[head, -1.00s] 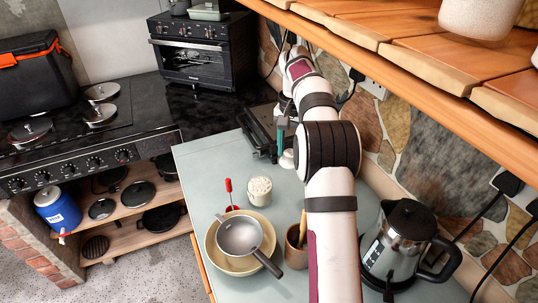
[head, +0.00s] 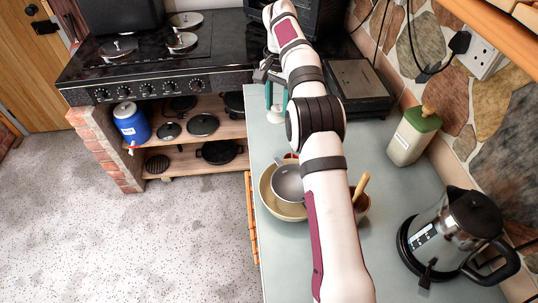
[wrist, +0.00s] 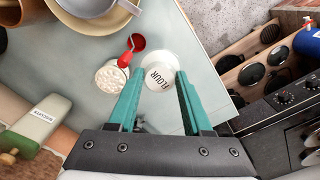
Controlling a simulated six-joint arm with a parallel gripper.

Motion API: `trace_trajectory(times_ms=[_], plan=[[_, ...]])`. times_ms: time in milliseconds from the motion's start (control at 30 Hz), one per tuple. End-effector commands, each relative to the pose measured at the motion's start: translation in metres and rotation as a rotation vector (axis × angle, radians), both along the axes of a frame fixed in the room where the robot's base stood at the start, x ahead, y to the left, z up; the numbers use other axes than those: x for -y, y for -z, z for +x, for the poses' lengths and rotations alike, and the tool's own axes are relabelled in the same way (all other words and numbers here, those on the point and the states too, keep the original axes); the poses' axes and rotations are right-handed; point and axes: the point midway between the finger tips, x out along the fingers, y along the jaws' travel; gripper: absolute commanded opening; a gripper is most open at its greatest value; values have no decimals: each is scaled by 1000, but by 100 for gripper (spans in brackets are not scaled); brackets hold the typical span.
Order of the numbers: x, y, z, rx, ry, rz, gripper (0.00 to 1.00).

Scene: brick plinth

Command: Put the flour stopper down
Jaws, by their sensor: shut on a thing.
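My gripper (wrist: 156,83) is shut on the white flour stopper (wrist: 159,76), which reads "FLOUR" and sits between the green fingertips in the wrist view. In the head view the stopper (head: 275,116) hangs below my gripper (head: 275,96) near the left edge of the grey-green counter (head: 397,190). I cannot tell whether its lower end touches the counter. The open flour jar (wrist: 111,77) stands close beside it in the wrist view. In the head view my arm hides the jar.
A red spoon (wrist: 132,49) lies near the jar. A cream bowl (head: 268,205) holds a grey pan (head: 288,184). A black appliance (head: 357,88), a green-topped bottle (head: 414,137) and a kettle (head: 450,240) line the wall side. The stove (head: 160,65) is beyond the counter's left edge.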

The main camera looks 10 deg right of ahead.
Motion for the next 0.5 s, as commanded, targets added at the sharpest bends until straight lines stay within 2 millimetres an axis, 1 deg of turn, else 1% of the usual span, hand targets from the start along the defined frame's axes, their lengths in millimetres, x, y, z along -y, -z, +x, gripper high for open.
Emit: trace_trajectory(times_ms=[33,100,200,300,433,467,500], plan=[[-14,5,2,0,-8,0,0],[-29,12,4,-1,-9,-1,0],[-41,29,5,-3,3,-1,0],[-36,46,4,-3,26,0,0],[-26,61,3,-1,46,0,0],[-25,67,2,-2,47,-1,0],[-25,77,2,-4,50,-1,0]])
